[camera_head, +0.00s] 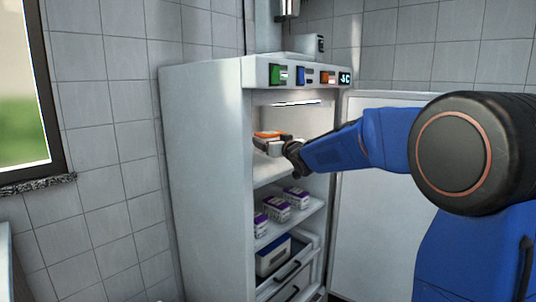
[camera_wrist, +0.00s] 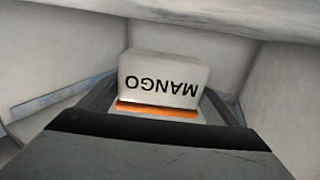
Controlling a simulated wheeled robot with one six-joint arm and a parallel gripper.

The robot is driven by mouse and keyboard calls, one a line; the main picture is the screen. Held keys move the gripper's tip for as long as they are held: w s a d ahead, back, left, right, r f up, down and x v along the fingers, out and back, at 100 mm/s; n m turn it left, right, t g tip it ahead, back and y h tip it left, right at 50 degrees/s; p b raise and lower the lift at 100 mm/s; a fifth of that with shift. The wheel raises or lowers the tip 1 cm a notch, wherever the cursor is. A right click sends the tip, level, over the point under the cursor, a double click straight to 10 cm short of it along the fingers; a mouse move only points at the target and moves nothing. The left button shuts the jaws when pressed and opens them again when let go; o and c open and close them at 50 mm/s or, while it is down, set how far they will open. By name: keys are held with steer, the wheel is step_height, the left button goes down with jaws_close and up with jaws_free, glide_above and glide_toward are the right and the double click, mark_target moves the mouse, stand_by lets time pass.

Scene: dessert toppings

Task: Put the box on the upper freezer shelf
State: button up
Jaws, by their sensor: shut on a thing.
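The box (camera_wrist: 160,80) is white with an orange band and the word MANGO, upside down in the wrist view. In the head view the box (camera_head: 268,135) shows its orange top inside the open freezer. My gripper (camera_head: 277,146) is shut on it, with a finger on each side in the wrist view (camera_wrist: 163,102). The upper freezer shelf (camera_head: 271,171) is bare and lies below the box. The box looks held above the shelf; whether its lower edge touches cannot be told.
The lower shelf (camera_head: 295,222) holds several purple-and-white boxes (camera_head: 274,208). A drawer below holds a blue-and-white package (camera_head: 273,257). The freezer door (camera_head: 370,240) stands open at the right behind my arm. The freezer's left wall (camera_head: 205,180) bounds the opening.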

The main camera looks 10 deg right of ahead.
steer(key=shift+f, duration=2.35)
steer(key=shift+f, duration=0.1)
steer(key=o, duration=1.3)
steer(key=shift+o, duration=0.2)
steer(key=shift+s, duration=0.1)
steer(key=s+d+f+m+g+h, duration=0.15)
steer(key=s+d, duration=0.25)
steer(key=s, duration=0.7)
steer(key=s+d+f+g+h, duration=0.1)
steer(key=s+d+f+h, duration=0.15)
steer(key=s, duration=0.75)
steer(key=s+f+g, duration=0.3)
steer(key=s+f, duration=0.2)
steer(key=s, duration=0.6)
steer(key=s+f+g, duration=0.4)
steer(key=s+f, duration=0.2)
steer(key=s, duration=0.6)
steer(key=s+f+m+g, duration=0.1)
steer(key=s+f+g, duration=0.2)
steer(key=s, duration=0.9)
step_height(320, 180, down, 3)
steer(key=shift+s+d+f, duration=0.2)
steer(key=shift+s+d, duration=0.05)
steer(key=shift+d, duration=0.05)
